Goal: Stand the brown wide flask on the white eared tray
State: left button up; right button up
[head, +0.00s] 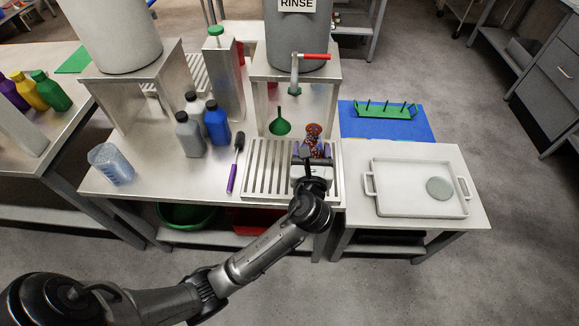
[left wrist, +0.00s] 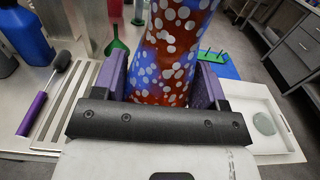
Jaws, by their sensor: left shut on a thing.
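The brown flask (head: 314,131) is reddish-brown with white spots and bluish patches. It also shows large in the left wrist view (left wrist: 172,50), where its top is cut off by the frame edge. My left gripper (head: 313,152) is shut on it, with a purple finger on each side. The flask looks roughly upright over the right end of the slatted metal rack; I cannot tell whether it touches it. The white eared tray (head: 400,207) lies on the right-hand table, with a handle at each end. A grey-green disc (head: 439,188) lies in its right part. My right gripper is not in view.
A green peg rack (head: 385,111) stands on a blue mat (head: 385,128) behind the tray. A green funnel (head: 280,126) and the tap (head: 295,72) are behind the flask. The tray's left part is clear.

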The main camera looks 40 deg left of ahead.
pick_arm(q)
jog(key=a+f+b, duration=0.2)
jog(key=a+f, duration=0.1)
jog(key=w+a+f+b, duration=0.1)
jog(key=a+f+b, duration=0.2)
jog(key=a+f, duration=0.1)
jog(key=a+f+b, duration=0.3)
jog(key=a+f, duration=0.1)
jog(key=shift+w, duration=0.15)
jog(key=shift+r, duration=0.1)
jog(key=o, duration=1.2)
